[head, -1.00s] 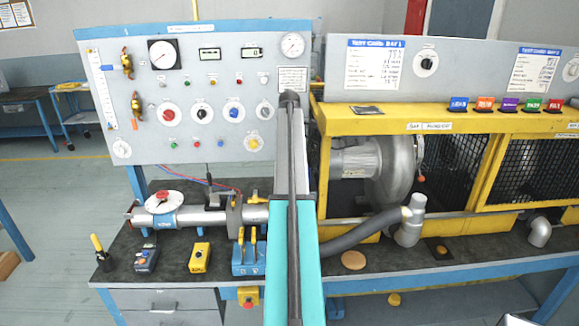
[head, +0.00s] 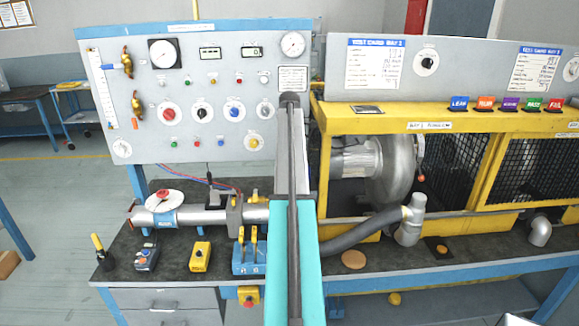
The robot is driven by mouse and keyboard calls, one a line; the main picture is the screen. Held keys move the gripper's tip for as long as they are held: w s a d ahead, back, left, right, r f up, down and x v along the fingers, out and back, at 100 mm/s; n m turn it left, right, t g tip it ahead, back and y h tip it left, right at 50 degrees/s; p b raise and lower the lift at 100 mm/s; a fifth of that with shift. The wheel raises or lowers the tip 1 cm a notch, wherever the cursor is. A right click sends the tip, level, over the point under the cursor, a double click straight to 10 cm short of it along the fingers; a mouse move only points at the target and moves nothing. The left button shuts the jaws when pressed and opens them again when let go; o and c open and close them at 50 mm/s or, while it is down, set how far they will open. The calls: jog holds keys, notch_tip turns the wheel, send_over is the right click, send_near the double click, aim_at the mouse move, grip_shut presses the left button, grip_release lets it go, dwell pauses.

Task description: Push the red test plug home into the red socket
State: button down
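My arm rises from the bottom middle and ends near the right edge of the grey instrument panel (head: 160,110). My gripper is not visible; the arm may hide it. I cannot make out a red test plug. Red and blue leads (head: 225,187) run along the bench below the panel, near an upright black piece (head: 209,178). Small red fittings show on the panel, one in the upper row (head: 239,81) and one in the lower row (head: 196,143). I cannot tell which, if either, is the red socket.
A grey pipe (head: 190,215) lies along the dark bench behind a yellow button box (head: 200,257) and a blue block with yellow levers (head: 243,262). The yellow-framed blower (head: 385,165) stands to the right. A round wooden disc (head: 353,259) lies at the front.

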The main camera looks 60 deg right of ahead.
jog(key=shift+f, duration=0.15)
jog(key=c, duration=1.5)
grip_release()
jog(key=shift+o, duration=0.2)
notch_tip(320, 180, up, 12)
jog(key=b, duration=0.3)
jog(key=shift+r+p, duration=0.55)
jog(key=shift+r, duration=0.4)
